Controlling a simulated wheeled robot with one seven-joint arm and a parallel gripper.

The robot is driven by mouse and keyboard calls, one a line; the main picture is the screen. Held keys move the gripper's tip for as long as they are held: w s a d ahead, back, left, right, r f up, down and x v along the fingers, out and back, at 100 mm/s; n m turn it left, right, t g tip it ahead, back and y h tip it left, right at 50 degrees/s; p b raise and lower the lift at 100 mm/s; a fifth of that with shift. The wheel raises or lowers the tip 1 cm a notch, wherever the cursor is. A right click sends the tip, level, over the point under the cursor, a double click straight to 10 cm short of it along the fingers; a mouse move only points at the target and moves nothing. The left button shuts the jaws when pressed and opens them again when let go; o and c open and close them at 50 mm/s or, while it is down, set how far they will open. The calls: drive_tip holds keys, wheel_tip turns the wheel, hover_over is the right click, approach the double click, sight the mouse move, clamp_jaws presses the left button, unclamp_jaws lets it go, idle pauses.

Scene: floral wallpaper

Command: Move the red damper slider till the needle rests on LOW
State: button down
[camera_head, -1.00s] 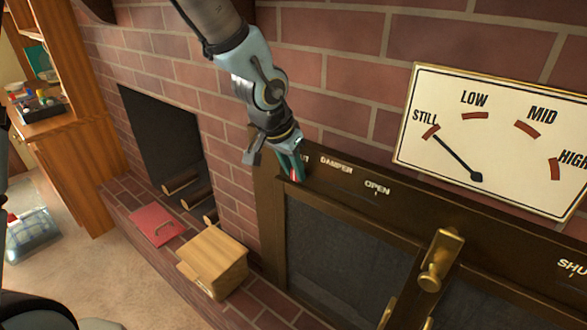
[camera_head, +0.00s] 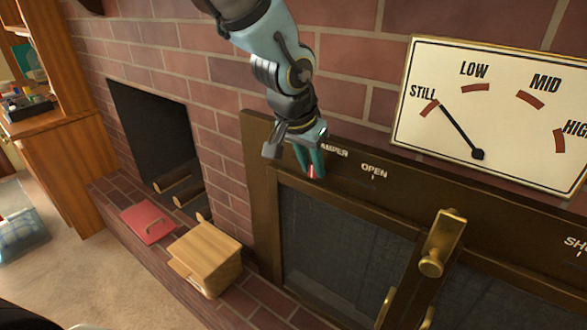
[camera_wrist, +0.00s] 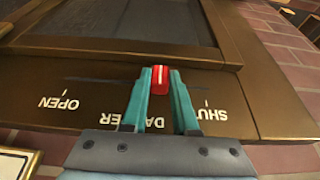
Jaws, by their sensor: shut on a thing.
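The red damper slider (camera_wrist: 160,80) sits on the dark brown frame, between the SHUT and OPEN labels. It lies nearer SHUT in the wrist view. My gripper (camera_head: 311,172) is shut on the slider, one teal finger on each side, and partly hides the DAMPER lettering. The gripper also shows in the wrist view (camera_wrist: 160,84). The white gauge (camera_head: 500,110) hangs on the brick wall to the right. Its black needle (camera_head: 460,130) points up and left, just right of the STILL mark (camera_head: 430,108) and short of the LOW mark (camera_head: 475,87).
A brass handle (camera_head: 442,243) stands out from the frame, right of and below the slider. The slot toward OPEN (camera_head: 374,170) looks clear.

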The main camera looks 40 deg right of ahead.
drive_tip(key=shift+s+d, duration=0.25)
drive_tip(key=shift+s, duration=0.65)
drive_tip(key=c, duration=0.7)
unclamp_jaws()
drive_tip(key=v, duration=1)
drive_tip(key=shift+a+r+p, duration=0.2)
drive_tip(key=shift+r+p, duration=0.1)
drive_tip(key=shift+r, duration=0.05)
